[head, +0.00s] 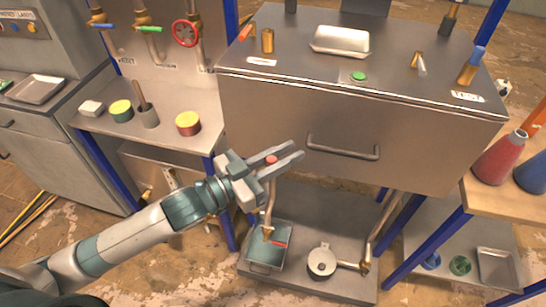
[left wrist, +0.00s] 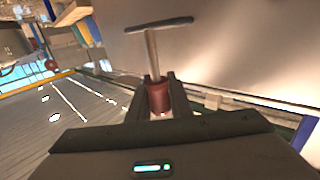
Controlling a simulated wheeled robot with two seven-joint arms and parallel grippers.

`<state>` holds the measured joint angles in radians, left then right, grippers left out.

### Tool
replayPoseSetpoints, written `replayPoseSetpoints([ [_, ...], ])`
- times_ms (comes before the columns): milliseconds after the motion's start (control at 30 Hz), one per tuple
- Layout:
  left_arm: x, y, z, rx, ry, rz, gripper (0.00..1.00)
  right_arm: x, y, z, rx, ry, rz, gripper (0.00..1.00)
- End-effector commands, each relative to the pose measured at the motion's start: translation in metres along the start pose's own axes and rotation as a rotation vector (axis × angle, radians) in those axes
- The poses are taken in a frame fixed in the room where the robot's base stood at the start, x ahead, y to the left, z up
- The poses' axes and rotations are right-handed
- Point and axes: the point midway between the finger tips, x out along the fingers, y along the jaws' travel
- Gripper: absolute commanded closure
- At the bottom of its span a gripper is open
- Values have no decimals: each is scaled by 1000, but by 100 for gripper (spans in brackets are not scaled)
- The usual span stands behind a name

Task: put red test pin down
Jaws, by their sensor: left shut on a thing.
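My left gripper (head: 284,160) is shut on the red test pin (head: 271,159), in front of the steel chamber's front face. In the head view only a small red end of the pin shows between the fingers. In the left wrist view the pin (left wrist: 159,97) is a dull red cylinder between the two fingertips. A grey T-shaped bar (left wrist: 160,24) shows above it there; I cannot tell whether it joins the pin. My right gripper is not in view.
The steel chamber (head: 270,115) has a front handle (head: 342,150) right of my gripper. Its top holds a tray (head: 340,41), a green button (head: 358,76) and several pins. A side shelf (head: 160,138) at left holds round tins. A lower shelf (head: 310,285) carries pump parts.

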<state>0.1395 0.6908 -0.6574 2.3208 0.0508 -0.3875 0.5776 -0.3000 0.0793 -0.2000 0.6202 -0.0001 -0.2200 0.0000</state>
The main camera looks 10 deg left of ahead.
Motion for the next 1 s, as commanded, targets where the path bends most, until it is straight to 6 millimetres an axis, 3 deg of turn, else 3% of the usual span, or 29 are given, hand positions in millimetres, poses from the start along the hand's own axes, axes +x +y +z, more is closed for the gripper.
replayPoseSetpoints([
  [500, 38, 13, -9, 4, 1, 209, 100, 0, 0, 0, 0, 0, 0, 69],
  [1000, 60, 22, -13, 2, 0, 341, 100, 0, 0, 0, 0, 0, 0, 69],
])
